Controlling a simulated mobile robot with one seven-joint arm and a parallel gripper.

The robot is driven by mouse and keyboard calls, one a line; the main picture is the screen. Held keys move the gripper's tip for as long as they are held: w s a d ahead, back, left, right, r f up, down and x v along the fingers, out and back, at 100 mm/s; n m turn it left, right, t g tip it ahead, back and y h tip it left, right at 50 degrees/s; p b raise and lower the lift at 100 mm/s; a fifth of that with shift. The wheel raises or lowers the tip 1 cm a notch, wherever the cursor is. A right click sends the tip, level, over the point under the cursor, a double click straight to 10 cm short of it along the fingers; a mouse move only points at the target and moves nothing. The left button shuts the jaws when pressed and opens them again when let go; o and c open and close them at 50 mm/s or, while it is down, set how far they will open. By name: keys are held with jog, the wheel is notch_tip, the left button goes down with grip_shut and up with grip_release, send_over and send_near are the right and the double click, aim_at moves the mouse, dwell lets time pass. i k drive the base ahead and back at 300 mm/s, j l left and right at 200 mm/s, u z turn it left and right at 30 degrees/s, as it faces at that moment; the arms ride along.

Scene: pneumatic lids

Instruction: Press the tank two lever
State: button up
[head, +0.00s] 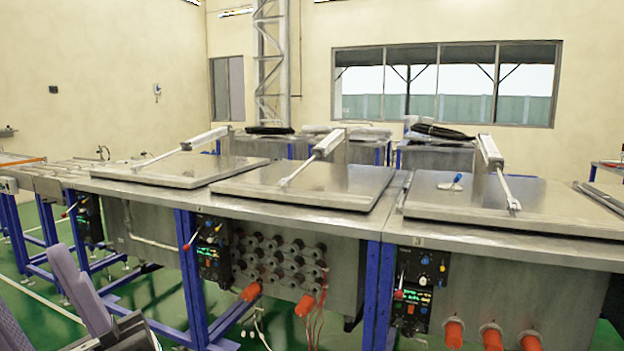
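Three metal tanks stand in a row, each with a flat lid and a pneumatic cylinder on top. The middle tank's lid (305,183) lies closed, as do the left lid (180,170) and the right lid (520,207). On the middle tank's front left is a black control panel (212,250) with small green displays. Its lever (187,247) has a red knob and sticks out to the left, angled downward. The right panel carries a 3. Parts of my arm show at the lower left; I see no gripper fingers.
Another red-knobbed lever (66,214) is on the left tank, and one (399,294) on the right tank. Blue frame legs (190,280) stand beside the middle panel. Orange fittings (453,333) and hanging cables (318,325) jut out in front. Green floor shows at the lower left.

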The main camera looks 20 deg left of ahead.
aim_at(186, 248)
jog(key=u, duration=1.3)
jog(key=i+j+z, duration=0.15)
jog(key=i, duration=0.4)
jog(key=i+j+z, duration=0.15)
jog(key=i, duration=0.4)
jog(key=i+j+z, duration=0.15)
jog(key=i+j, duration=0.15)
jog(key=i, duration=0.25)
jog(key=i+j+z, duration=0.2)
jog(key=i, duration=0.3)
jog(key=j, duration=0.1)
